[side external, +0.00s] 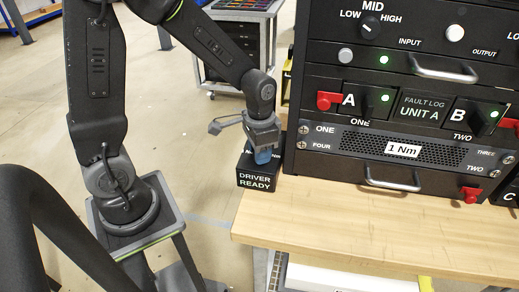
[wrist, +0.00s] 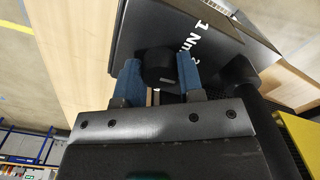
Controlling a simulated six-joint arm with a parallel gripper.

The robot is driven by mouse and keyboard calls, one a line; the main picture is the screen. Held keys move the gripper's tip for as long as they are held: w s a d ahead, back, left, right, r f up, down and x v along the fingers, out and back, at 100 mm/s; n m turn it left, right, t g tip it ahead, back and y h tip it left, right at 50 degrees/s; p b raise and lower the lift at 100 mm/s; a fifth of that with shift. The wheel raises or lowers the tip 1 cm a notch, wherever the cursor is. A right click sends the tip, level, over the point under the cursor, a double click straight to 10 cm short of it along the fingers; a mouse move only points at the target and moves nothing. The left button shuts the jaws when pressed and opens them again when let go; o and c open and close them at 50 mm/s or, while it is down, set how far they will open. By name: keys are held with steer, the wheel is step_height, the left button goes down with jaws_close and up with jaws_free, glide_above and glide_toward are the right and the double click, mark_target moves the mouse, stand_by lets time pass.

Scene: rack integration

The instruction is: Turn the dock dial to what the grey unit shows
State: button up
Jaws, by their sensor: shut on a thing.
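The dock (side external: 258,181) is a black box on the left end of the wooden bench, with "DRIVER READY" on its front. In the wrist view its black face (wrist: 150,27) carries white lettering that reads "1 Nm". My gripper (side external: 263,155) is at the dock's top. In the wrist view my gripper (wrist: 158,74) has its blue fingers on both sides of a black dial (wrist: 158,66), shut on it. The dial's pointer mark cannot be made out. The grey unit (side external: 345,142) in the rack has a perforated front and a white label (side external: 403,149) reading "1 Nm".
The black rack stands just right of the dock, with red-tagged modules A (side external: 355,99) and B (side external: 465,113) and drawer handles facing out. The wooden bench top (side external: 330,220) is clear in front. A dark cart (side external: 240,45) stands behind on the floor.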

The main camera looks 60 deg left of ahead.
steer(key=n, duration=0.5)
steer(key=shift+n, duration=0.3)
steer(key=n, duration=0.5)
steer(key=shift+n, duration=0.4)
steer(key=o, duration=0.9)
step_height(320, 180, up, 14)
steer(key=shift+f, duration=0.1)
